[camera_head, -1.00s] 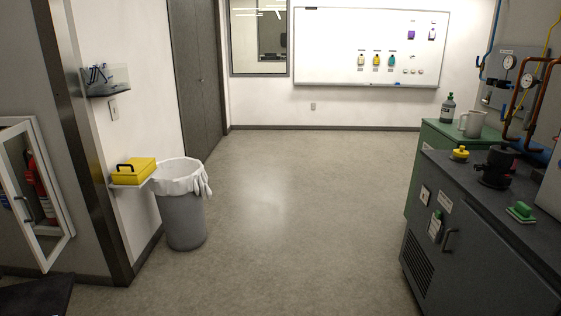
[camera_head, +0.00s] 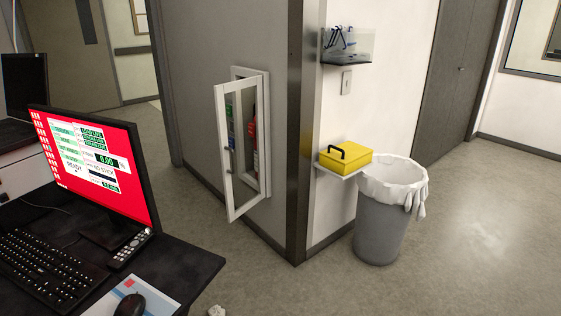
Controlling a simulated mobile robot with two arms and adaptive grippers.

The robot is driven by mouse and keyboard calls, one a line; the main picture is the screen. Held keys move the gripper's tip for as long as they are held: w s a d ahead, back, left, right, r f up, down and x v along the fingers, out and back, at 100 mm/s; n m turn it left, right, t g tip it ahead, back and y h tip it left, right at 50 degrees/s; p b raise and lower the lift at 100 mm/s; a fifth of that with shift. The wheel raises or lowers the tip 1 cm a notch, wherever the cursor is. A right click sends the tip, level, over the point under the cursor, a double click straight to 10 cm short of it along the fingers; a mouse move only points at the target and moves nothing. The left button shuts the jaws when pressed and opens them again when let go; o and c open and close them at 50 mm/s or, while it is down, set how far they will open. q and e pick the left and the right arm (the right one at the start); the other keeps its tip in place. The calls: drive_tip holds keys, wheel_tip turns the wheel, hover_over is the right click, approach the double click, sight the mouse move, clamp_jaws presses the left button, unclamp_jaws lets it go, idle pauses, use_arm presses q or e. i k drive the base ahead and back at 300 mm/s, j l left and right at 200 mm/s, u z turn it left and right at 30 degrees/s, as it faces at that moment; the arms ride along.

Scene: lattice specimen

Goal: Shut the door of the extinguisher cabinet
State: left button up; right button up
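The extinguisher cabinet (camera_head: 266,150) is set in the grey wall left of the metal-clad corner. Its white-framed glass door (camera_head: 222,160) stands ajar, swung out from the wall toward the left. A small handle shows on the door frame. A red extinguisher (camera_head: 253,145) is partly visible inside, behind the door's edge. Neither of my grippers is in view.
A dark desk (camera_head: 190,262) with a red-screened monitor (camera_head: 100,165), keyboard (camera_head: 45,265) and mouse (camera_head: 131,304) fills the lower left. A yellow box (camera_head: 345,157) sits on a wall shelf beside a grey bin (camera_head: 380,230). The floor at right is clear.

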sight(220, 89)
drive_tip(key=i+l+u, duration=0.1)
drive_tip(key=u, duration=0.2)
drive_tip(key=i+l+u, duration=0.2)
drive_tip(key=u, duration=0.15)
drive_tip(key=i+l+u, duration=0.2)
drive_tip(key=u, duration=0.15)
drive_tip(key=i+l+u, duration=0.45)
drive_tip(key=l+u, duration=0.25)
